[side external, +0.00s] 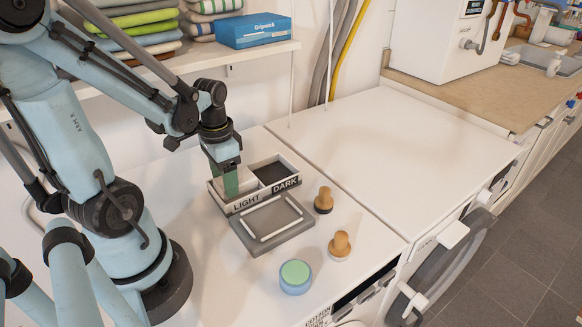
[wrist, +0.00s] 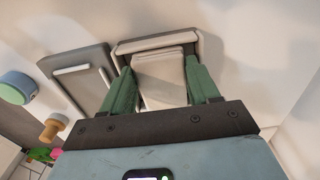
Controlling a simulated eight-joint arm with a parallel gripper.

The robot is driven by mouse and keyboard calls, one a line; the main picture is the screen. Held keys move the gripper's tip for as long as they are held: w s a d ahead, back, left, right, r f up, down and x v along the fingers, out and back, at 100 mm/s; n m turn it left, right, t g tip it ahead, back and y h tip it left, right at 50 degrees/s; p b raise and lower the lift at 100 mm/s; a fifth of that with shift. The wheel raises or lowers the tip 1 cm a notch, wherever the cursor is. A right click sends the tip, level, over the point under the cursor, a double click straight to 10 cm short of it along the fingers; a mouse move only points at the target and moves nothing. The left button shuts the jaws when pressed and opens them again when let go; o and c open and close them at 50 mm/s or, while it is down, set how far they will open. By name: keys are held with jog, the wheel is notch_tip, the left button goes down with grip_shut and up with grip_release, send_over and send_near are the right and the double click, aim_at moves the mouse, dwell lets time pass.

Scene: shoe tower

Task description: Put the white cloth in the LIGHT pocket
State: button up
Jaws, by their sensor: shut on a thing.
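The white cloth (wrist: 160,80) is a folded pale block between the green fingers of my gripper (wrist: 158,75) in the wrist view. My gripper (side external: 230,190) is shut on it and points down at the LIGHT pocket. The two-pocket sorter (side external: 240,203) has LIGHT on the left front and DARK on the right front. The DARK pocket (side external: 271,173) shows a dark inside. In the side view the fingers and the pocket's front wall hide the cloth, so how deep it sits cannot be told.
A grey tray (side external: 292,232) with white bars lies in front of the sorter. Two wooden-topped stoppers (side external: 323,200) (side external: 340,245) and a blue jar with a green lid (side external: 295,276) stand to its right and front. The white top to the right is clear. A shelf (side external: 250,52) with folded cloths is behind.

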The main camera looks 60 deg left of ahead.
jog(key=shift+f, duration=0.45)
jog(key=shift+f, duration=0.15)
jog(key=o, duration=1)
jog(key=shift+r, duration=6.05)
jog(key=w+d+t, duration=0.2)
jog(key=d, duration=0.2)
jog(key=w+d+t, duration=0.2)
jog(key=w+d, duration=0.1)
jog(key=d, duration=0.1)
jog(key=w+d+f+t, duration=0.1)
jog(key=w+d+t, duration=0.1)
jog(key=d+t, duration=0.1)
jog(key=shift+w+d, duration=0.15)
jog(key=shift+d, duration=0.4)
